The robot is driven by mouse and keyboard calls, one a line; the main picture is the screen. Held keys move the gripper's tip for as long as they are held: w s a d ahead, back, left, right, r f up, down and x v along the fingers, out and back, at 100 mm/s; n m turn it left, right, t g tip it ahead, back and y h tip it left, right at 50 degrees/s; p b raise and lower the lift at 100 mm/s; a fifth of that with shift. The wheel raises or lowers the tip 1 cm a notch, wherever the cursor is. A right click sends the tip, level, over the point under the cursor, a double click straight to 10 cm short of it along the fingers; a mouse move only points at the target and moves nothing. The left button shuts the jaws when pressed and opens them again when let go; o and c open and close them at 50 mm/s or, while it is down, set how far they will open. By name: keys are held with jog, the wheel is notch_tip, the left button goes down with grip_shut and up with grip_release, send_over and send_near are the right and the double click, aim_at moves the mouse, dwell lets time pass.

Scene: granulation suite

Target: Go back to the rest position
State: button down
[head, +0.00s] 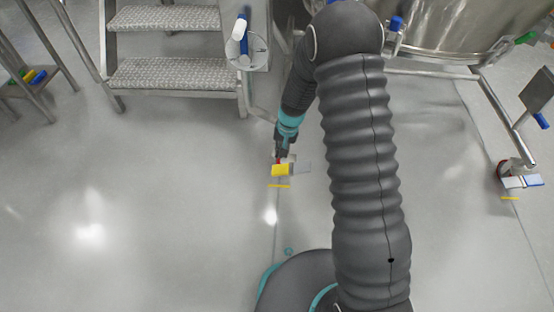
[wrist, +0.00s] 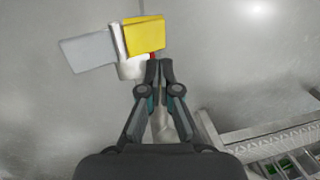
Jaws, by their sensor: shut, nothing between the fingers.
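My gripper (head: 282,154) hangs at the end of my arm, near the middle of the head view. In the wrist view my gripper (wrist: 159,66) has its two fingertips together with nothing between them. Just beyond the tips is a white fitting with a yellow flag-like plate (head: 280,170) and a grey plate (head: 301,168). The yellow plate (wrist: 145,38) and grey plate (wrist: 90,53) also show in the wrist view. A small red part lies close to the fingertips there. I cannot tell whether the tips touch it.
Metal steps (head: 165,75) stand at the upper left, with a white holder (head: 246,52) on their right side. A steel vessel (head: 450,25) on a frame is at the upper right. A side stand (head: 38,80) with coloured items is far left. Open floor (head: 130,200) lies left.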

jog(key=s+d+r+t+p, duration=0.1)
jog(key=s+d+r+p, duration=0.2)
jog(key=s+r, duration=0.7)
jog(key=s+d+r+n+t+h+p, duration=0.1)
jog(key=s+d+r, duration=0.4)
jog(key=s+r, duration=0.5)
jog(key=s+d+r+t+h+p, duration=0.1)
jog(key=s+d+r+t+p, duration=0.2)
jog(key=s+r, duration=0.6)
notch_tip(320, 180, up, 15)
jog(key=shift+s+d+r+p, duration=0.15)
jog(key=shift+s+d+p, duration=0.35)
jog(key=shift+p, duration=0.35)
jog(key=shift+w+a+n, duration=0.1)
jog(key=shift+n, duration=0.2)
